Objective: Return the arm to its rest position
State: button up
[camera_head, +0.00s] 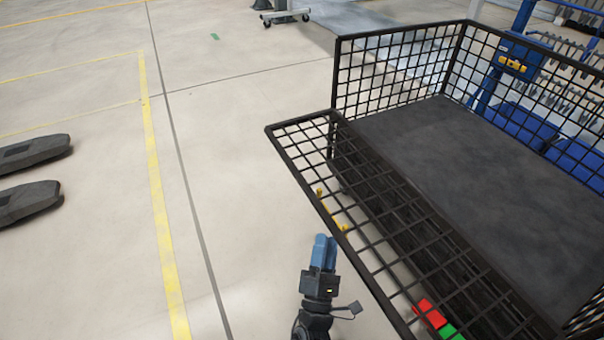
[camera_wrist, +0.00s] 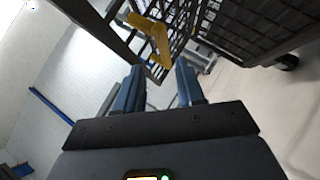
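My gripper (camera_head: 325,240) has blue fingers and is at the bottom middle of the head view, beside the lowered mesh flap (camera_head: 290,148) of a black wire cage. In the wrist view my gripper (camera_wrist: 160,78) shows a clear gap between its two fingers, with nothing held. A yellow part (camera_wrist: 157,40) shows beyond the fingertips, under the cage's mesh. Yellow pieces (camera_head: 341,226) also show at the flap in the head view, just above my gripper. I cannot tell how far they are from the fingertips.
The black mesh cage (camera_head: 400,40) fills the right side, with an empty-looking dark floor (camera_head: 470,150). Red and green blocks (camera_head: 432,314) show at its lower edge. Blue bins (camera_head: 520,125) stand behind it. Dark forks (camera_head: 30,200) lie at the left. Floor between is clear.

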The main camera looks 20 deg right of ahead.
jog(key=s+d+f+m+g+y, duration=0.1)
jog(key=s+d+f+m+g, duration=0.3)
jog(key=s+f, duration=0.4)
jog(key=s+d+f+m+g, duration=0.2)
jog(key=s+d+f+g, duration=0.2)
jog(key=s+f+g, duration=0.4)
jog(key=s+a+r+m+y, duration=0.2)
jog(key=s+m+y, duration=0.15)
jog(key=s, duration=0.55)
jog(key=s+a+r+m+y, duration=0.1)
jog(key=s+r+m+y, duration=0.2)
jog(key=s, duration=0.6)
jog(key=s+r+m+t+y+p, duration=0.1)
jog(key=r+p, duration=1.6)
jog(key=r, duration=1.7)
jog(key=s+r+m+t+y+p, duration=0.2)
jog(key=r+m+t+p, duration=0.3)
jog(key=r+p, duration=1.3)
notch_tip(320, 180, up, 17)
jog(key=shift+s+d+f+p, duration=0.15)
jog(key=shift+s+d+p, duration=0.15)
jog(key=shift+s, duration=0.15)
